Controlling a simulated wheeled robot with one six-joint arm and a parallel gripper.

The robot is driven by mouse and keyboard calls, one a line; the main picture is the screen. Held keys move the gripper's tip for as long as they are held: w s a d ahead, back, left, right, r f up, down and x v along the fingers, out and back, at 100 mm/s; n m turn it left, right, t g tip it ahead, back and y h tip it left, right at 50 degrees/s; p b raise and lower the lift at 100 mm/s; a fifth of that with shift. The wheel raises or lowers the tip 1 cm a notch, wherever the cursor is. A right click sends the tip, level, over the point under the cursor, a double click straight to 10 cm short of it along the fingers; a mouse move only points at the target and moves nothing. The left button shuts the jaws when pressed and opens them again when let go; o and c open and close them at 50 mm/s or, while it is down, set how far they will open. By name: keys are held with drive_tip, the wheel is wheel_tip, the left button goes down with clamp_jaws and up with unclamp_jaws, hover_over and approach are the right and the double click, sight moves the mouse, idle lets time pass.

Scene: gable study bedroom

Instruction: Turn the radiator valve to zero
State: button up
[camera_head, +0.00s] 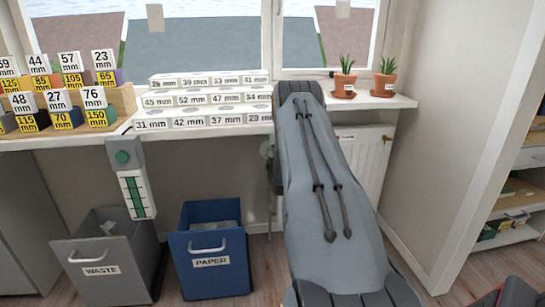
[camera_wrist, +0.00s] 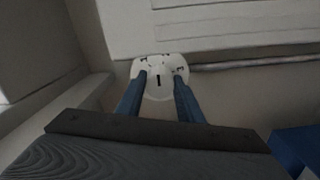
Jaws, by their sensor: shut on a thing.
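The radiator valve is a white round knob (camera_wrist: 158,91) in the wrist view, with small dark marks on its face. One short dark bar stands near the middle of the face; the other marks are too small to read. My gripper (camera_wrist: 160,80) is shut on the knob, with one blue finger at each side of it. The white radiator (camera_head: 373,160) stands under the window sill in the head view, partly hidden by my arm. The knob and my gripper's fingers are hidden in that view. The radiator's pale panel (camera_wrist: 225,25) fills the top of the wrist view.
A blue paper bin (camera_head: 209,225) and a grey waste bin (camera_head: 100,250) stand left of my arm. Two potted plants (camera_head: 345,78) (camera_head: 385,79) and rows of labelled white boxes (camera_head: 208,98) sit on the sill. A wall edge (camera_head: 470,150) stands at the right.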

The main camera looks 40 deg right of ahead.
drive_tip(key=n+b, duration=0.1)
drive_tip(key=n, duration=0.8)
drive_tip(key=n+b, duration=0.1)
drive_tip(key=n, duration=0.3)
drive_tip(key=shift+r+n, duration=0.1)
drive_tip(key=shift+n, duration=0.2)
drive_tip(key=shift+a+n+b, duration=0.1)
drive_tip(key=shift+n+b, duration=0.35)
drive_tip(key=shift+n, duration=1.65)
drive_tip(key=o, duration=1.1)
drive_tip(key=shift+c, duration=0.2)
drive_tip(key=p+v, duration=0.1)
drive_tip(key=v, duration=0.6)
drive_tip(key=shift+s+a, duration=0.2)
drive_tip(key=shift+s, duration=0.15)
